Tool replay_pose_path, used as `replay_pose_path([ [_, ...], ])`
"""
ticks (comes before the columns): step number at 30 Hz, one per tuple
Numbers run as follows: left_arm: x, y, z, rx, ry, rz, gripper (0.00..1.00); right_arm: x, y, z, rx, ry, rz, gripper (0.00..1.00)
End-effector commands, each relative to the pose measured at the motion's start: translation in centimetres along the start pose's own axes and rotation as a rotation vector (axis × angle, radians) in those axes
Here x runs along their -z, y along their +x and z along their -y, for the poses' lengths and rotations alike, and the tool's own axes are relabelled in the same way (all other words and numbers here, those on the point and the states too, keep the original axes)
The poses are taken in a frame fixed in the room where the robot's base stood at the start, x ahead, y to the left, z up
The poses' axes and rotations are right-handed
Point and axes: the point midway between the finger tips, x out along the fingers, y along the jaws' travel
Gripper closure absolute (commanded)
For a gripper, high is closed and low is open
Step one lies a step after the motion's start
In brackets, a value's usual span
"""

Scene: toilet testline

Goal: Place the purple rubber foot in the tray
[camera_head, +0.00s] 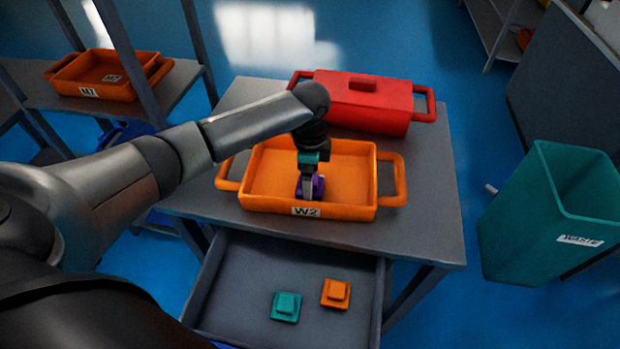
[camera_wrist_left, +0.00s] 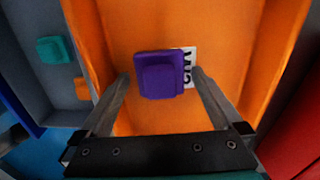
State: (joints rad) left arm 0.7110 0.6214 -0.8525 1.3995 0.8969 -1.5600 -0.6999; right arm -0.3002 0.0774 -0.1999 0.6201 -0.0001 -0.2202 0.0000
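The purple rubber foot (camera_head: 318,186) is at the front part of the orange tray (camera_head: 265,203) marked W2, near its label. In the left wrist view the purple foot (camera_wrist_left: 158,76) lies against the orange surface, covering part of the white label. My left gripper (camera_head: 309,190) points down into the tray over the foot. In the wrist view its fingers (camera_wrist_left: 160,80) stand apart on either side of the foot, with a gap visible at the right finger. The foot's underside is hidden. My right gripper is not in view.
A teal foot (camera_head: 286,306) and an orange foot (camera_head: 335,293) lie in the open grey drawer (camera_head: 240,290). A red lidded box (camera_head: 365,100) stands behind the tray. A teal waste bin (camera_head: 530,225) is at right. Another orange tray (camera_head: 108,78) sits on the left shelf.

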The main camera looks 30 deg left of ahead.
Motion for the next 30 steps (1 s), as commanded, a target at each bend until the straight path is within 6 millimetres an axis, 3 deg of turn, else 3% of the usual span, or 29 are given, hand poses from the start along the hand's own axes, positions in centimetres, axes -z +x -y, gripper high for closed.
replay_pose_path([
  [8, 0.0, -0.6, 0.0, 0.001, 0.000, 0.000, 0.00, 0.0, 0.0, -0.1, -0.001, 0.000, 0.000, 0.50],
  [21, 0.0, -9.2, 0.1, 0.002, 0.000, -0.001, 0.00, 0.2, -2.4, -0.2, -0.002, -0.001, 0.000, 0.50],
  [30, 0.0, -12.2, 0.0, -0.001, -0.001, 0.000, 0.00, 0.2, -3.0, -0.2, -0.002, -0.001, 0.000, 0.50],
])
